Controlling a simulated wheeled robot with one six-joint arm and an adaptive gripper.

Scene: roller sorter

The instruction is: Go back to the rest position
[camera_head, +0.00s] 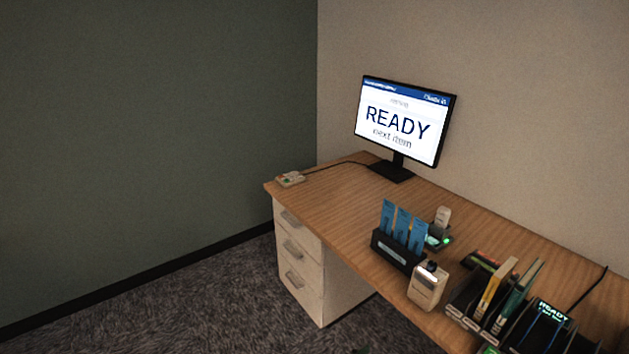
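My gripper is not in view in the head camera picture, and no part of my arm shows clearly. A wooden desk (325,197) runs along the right wall toward the lower right. A monitor (404,122) on its far left part reads "READY next item". A black holder (395,250) with several blue cards (403,225) stands near the front edge. A small white device (428,287) with a dark top stands just right of it.
A rack with books (497,290) and a dark device with a lit "READY" screen (552,312) are at the lower right. A small white item (290,179) lies at the desk's left corner. Drawers (296,252) stand under the desk. Carpet (190,300) at the left is clear.

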